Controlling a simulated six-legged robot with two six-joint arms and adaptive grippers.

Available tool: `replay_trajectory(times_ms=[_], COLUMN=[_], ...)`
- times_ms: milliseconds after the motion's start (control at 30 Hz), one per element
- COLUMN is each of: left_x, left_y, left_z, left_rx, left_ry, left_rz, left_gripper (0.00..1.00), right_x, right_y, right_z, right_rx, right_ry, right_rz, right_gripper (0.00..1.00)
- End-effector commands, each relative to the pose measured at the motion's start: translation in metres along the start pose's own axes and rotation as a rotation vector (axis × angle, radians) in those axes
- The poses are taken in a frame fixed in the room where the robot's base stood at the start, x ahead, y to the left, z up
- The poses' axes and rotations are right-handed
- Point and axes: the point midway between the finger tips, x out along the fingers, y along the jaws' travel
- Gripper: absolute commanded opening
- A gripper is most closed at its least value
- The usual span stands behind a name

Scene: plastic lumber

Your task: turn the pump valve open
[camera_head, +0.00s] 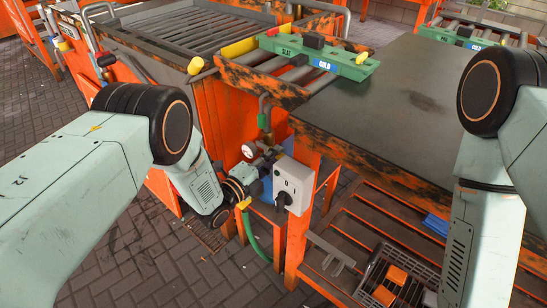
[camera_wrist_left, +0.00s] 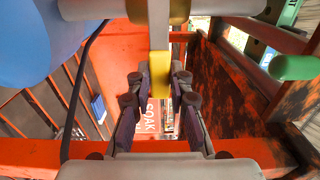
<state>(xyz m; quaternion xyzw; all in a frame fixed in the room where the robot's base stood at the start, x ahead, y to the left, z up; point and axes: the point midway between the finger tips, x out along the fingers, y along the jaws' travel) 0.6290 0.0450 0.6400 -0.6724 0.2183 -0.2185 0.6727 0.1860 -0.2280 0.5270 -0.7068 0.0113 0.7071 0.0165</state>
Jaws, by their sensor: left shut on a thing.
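The pump valve's yellow handle (camera_wrist_left: 159,75) stands between the fingers of my left gripper (camera_wrist_left: 160,92) in the left wrist view. The gripper is shut on it. In the head view my left gripper (camera_head: 240,188) is low beside the orange frame, close to the pipework, and a bit of yellow (camera_head: 244,203) shows at its fingers. The blue pump body (camera_head: 267,190) is partly hidden behind a grey box; in the wrist view a large blue shape (camera_wrist_left: 22,40) fills the upper left. My right arm shows at the right edge, but its gripper is out of view.
A pressure gauge (camera_head: 249,150) sits just above my left gripper. A grey switch box (camera_head: 292,185) with a black knob is close on its right, and a green hose (camera_head: 254,238) hangs below. A dark-topped bench (camera_head: 395,110) and a crate with orange pieces (camera_head: 410,264) stand right.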

Motion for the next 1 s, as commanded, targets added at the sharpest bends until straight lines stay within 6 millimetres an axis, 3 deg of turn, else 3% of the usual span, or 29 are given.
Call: replay_trajectory(times_ms=[467,1000], left_x=[-0.001,-0.001], left_y=[-0.009,-0.039], left_z=[0.0,0.012], left_rx=[-0.139,-0.634], left_ry=[0.0,-0.001], left_rz=[0.003,0.004], left_gripper=[0.0,0.0], right_x=[-0.008,-0.028], right_y=[0.0,0.0], right_z=[0.0,0.0], right_rx=[0.0,0.0], right_ry=[0.0,0.0], right_rz=[0.0,0.0], right_gripper=[0.4,0.4])
